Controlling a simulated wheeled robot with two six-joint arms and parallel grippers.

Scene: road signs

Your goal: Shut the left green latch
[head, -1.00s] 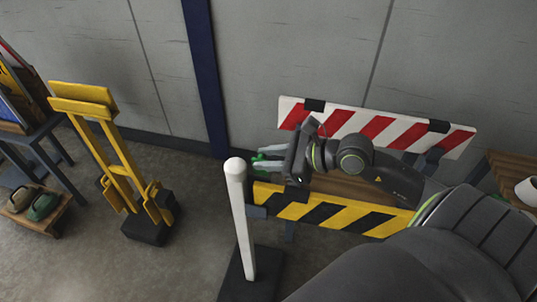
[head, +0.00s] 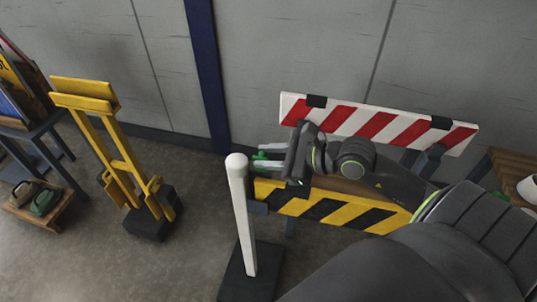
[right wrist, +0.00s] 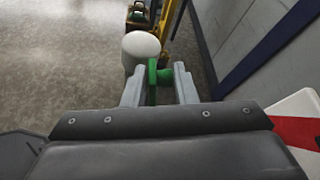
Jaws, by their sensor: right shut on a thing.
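The green latch (head: 262,155) is at the left end of the striped barrier, mostly hidden by my right gripper in the head view. In the right wrist view the green latch (right wrist: 153,80) stands between the two grey fingers. My right gripper (head: 268,156) points left and is shut on the latch; its fingertips also show in the right wrist view (right wrist: 157,84). A white post (head: 240,215) on a dark base stands just in front and to the left. It shows behind the latch in the right wrist view (right wrist: 140,47). My left gripper is not in view.
A low wooden stand (head: 48,215) holds small items. Open floor lies left of the post.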

